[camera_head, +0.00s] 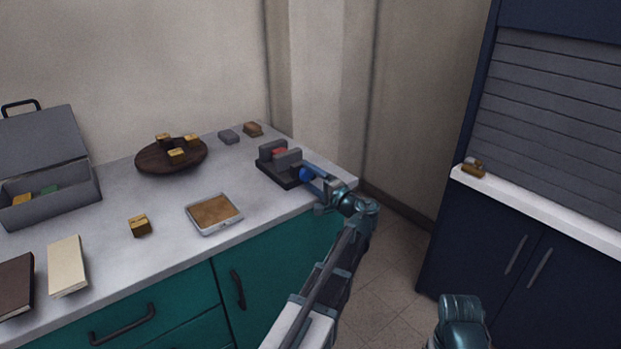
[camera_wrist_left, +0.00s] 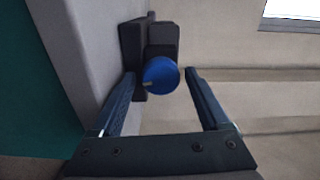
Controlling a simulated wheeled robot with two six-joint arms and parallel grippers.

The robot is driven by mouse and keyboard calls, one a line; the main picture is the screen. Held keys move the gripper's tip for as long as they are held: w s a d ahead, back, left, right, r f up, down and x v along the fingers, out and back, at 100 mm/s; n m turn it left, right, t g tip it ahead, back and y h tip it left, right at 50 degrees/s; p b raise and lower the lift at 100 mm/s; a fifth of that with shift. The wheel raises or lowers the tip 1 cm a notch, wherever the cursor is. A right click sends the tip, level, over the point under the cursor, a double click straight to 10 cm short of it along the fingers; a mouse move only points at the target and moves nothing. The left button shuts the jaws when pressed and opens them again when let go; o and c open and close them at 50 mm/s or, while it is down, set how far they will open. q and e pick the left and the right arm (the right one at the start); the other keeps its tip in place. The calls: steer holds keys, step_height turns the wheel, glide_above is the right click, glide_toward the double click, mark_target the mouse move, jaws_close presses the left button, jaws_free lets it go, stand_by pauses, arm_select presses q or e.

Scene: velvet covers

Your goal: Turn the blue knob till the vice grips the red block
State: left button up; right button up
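The vice (camera_head: 283,178) stands on the light counter near its right end, with a dark base and grey jaws. The red block (camera_head: 279,153) sits between the jaws; whether both jaws touch it I cannot tell. The blue knob (camera_head: 305,174) is on the vice's near right side. In the left wrist view the knob (camera_wrist_left: 161,75) is face-on with a small pale mark at its left. My left gripper (camera_wrist_left: 160,72) is open, with one finger on each side of the knob and small gaps showing. The red block is hidden in that view.
On the counter are a framed tray (camera_head: 233,224), a small brass-coloured block (camera_head: 139,225), a round wooden board (camera_head: 150,164) with small blocks, an open grey case (camera_head: 95,187) and two books. A teal part of my right arm shows at lower right.

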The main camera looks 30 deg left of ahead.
arm_select(q)
steer(key=shift+o, duration=0.4)
steer(key=v, duration=1.3)
steer(key=shift+d, duration=0.35)
steer(key=shift+s, duration=0.1)
steer(key=x, duration=1.4)
steer(key=shift+s, duration=0.1)
steer(key=shift+d, duration=0.1)
